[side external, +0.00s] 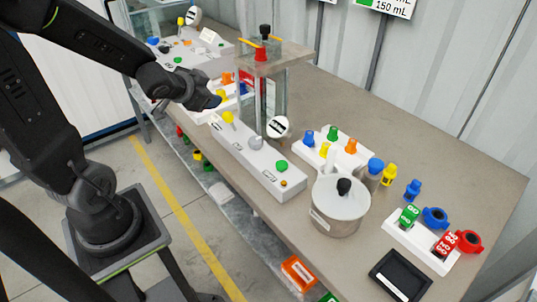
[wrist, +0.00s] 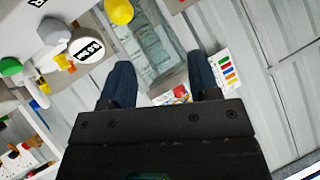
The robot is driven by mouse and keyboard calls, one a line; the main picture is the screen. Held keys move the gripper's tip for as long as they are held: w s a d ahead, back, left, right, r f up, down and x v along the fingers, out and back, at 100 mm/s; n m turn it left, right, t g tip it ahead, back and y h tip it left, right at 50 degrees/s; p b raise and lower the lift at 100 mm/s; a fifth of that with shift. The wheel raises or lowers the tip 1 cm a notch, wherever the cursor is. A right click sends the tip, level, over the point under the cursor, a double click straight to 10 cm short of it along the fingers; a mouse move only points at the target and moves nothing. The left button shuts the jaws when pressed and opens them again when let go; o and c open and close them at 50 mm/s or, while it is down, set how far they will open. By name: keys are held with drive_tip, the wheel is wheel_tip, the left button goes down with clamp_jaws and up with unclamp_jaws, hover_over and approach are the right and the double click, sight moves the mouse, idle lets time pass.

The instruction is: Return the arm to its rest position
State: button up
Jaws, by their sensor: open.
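My gripper (side external: 208,100) hangs over the back part of the bench in the side view, left of the glass column. In the wrist view its two dark blue fingers (wrist: 163,82) stand apart with nothing held between them. The fingertips in the side view are small and partly hidden by the wrist. My arm is stretched out from its base at the left, away from the floor and above the bench edge.

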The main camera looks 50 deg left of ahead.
drive_tip(key=s+d+r+g+h, duration=0.1)
drive_tip(key=s+d+r, duration=0.1)
drive_tip(key=s+d, duration=0.2)
drive_tip(key=s+d+r+g+h, duration=0.1)
drive_tip(key=s+d+r+g, duration=0.1)
drive_tip(key=d, duration=0.6)
drive_tip(key=s+d+r+n+g+h, duration=0.1)
drive_tip(key=s+d+r+h, duration=0.1)
drive_tip(key=s+d, duration=0.4)
drive_tip(key=shift+r+g, duration=0.3)
drive_tip(key=shift+r, duration=0.55)
drive_tip(key=shift+d, duration=0.1)
idle(1.3)
